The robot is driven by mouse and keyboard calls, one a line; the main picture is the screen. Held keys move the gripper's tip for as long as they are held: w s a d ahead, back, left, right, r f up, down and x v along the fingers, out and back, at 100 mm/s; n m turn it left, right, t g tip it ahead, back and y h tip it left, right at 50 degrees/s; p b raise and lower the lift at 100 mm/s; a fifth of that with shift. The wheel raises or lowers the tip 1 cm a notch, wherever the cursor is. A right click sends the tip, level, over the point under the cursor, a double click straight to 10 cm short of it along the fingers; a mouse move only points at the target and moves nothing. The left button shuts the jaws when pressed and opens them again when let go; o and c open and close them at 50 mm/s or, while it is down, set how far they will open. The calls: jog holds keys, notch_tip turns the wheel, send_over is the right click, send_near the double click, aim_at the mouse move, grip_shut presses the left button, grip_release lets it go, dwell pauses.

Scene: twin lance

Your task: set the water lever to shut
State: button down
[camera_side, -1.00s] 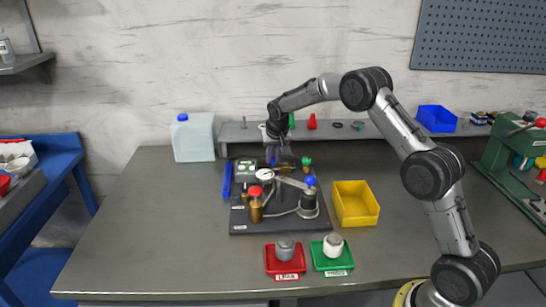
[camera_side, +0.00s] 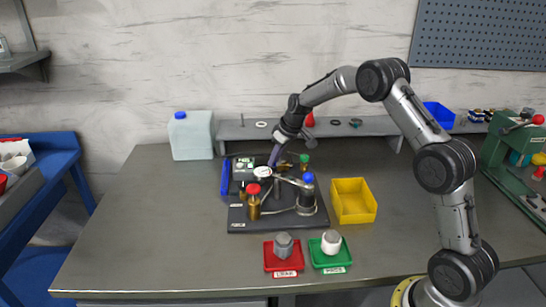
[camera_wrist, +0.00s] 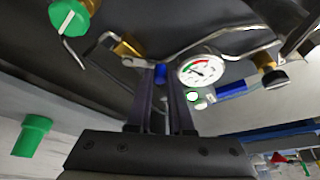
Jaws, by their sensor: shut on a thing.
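The water lever appears in the wrist view as a short metal arm with a blue grip (camera_wrist: 159,73), beside a brass valve body (camera_wrist: 126,46). My gripper (camera_wrist: 164,78) is shut on the blue grip, its two dark fingers on either side of it. In the side view my gripper (camera_side: 274,157) reaches down, tilted, to the back of the dark rig board (camera_side: 245,226). There the lever is hidden or too small to make out. A round pressure gauge (camera_wrist: 202,69) is close to the right of the fingers; it also shows in the side view (camera_side: 263,172).
A green knob (camera_wrist: 72,16) stands on the rig, left of the lever in the wrist view. A red-capped brass bottle (camera_side: 253,202) and a blue-topped cylinder (camera_side: 307,197) stand on the board. A yellow bin (camera_side: 354,211), red tray (camera_side: 270,265) and green tray (camera_side: 319,259) are nearby.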

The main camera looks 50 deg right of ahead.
jog(key=n, duration=0.2)
jog(key=s+n+y, duration=0.2)
jog(key=n, duration=0.1)
jog(key=shift+d+n+g, duration=0.3)
jog(key=shift+d, duration=0.05)
jog(key=shift+s+d+n+g+y, duration=0.15)
jog(key=shift+s+n+g+y, duration=0.1)
jog(key=shift+n, duration=0.5)
jog(key=shift+s+d+n+g+y, duration=0.1)
jog(key=shift+d+n+g+y, duration=0.1)
jog(key=shift+n, duration=0.6)
jog(key=shift+s+d+n+g+y, duration=0.15)
jog(key=shift+s+n+y, duration=0.1)
jog(key=shift+n, duration=0.5)
jog(key=c, duration=0.8)
grip_release()
jog(key=shift+r, duration=0.1)
jog(key=v, duration=1.3)
jog(key=shift+d+r, duration=0.15)
jog(key=shift+r, duration=0.2)
